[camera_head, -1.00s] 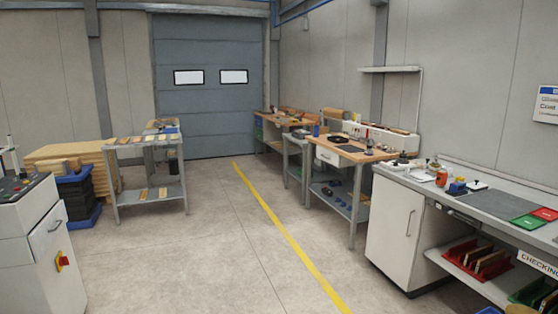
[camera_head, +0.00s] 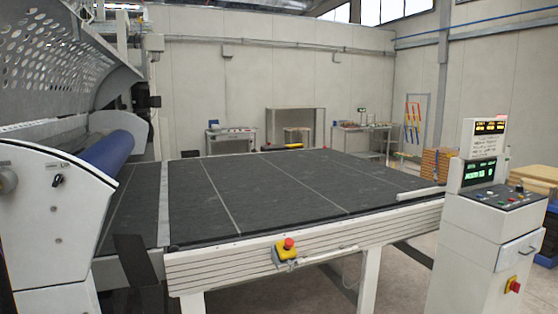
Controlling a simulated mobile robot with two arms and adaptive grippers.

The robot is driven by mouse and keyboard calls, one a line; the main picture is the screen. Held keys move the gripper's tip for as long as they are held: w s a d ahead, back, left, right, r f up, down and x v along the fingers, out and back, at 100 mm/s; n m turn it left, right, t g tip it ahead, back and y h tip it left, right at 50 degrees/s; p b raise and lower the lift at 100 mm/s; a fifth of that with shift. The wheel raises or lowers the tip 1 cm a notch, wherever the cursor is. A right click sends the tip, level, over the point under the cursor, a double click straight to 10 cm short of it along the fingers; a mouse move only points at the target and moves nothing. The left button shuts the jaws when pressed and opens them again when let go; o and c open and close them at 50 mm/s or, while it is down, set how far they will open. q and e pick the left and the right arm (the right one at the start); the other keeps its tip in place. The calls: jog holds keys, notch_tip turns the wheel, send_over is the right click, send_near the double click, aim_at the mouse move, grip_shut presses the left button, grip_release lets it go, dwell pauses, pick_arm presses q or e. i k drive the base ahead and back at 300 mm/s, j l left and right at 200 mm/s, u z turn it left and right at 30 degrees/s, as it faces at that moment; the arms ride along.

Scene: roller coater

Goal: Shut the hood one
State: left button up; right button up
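The hood (camera_head: 60,55), a grey perforated metal cover, stands raised at the upper left of the head view, above the roller coater. Under it the blue roller (camera_head: 112,152) lies exposed. The machine's white side housing (camera_head: 50,225) fills the lower left, with a small black knob (camera_head: 57,181) on it. The left part of the hood is cut off by the picture edge. Neither of my grippers shows in this view.
A dark conveyor table (camera_head: 280,190) extends right from the machine, with a red emergency button (camera_head: 289,243) on its front rail. A control console (camera_head: 490,215) stands at the right. Grey floor (camera_head: 400,280) lies between table and console.

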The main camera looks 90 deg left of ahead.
aim_at(17, 106)
jog(key=u, duration=4.35)
jog(key=l+u, duration=0.45)
jog(key=l, duration=0.2)
jog(key=k+l+u, duration=0.1)
jog(key=l+u, duration=0.35)
jog(key=l, duration=0.2)
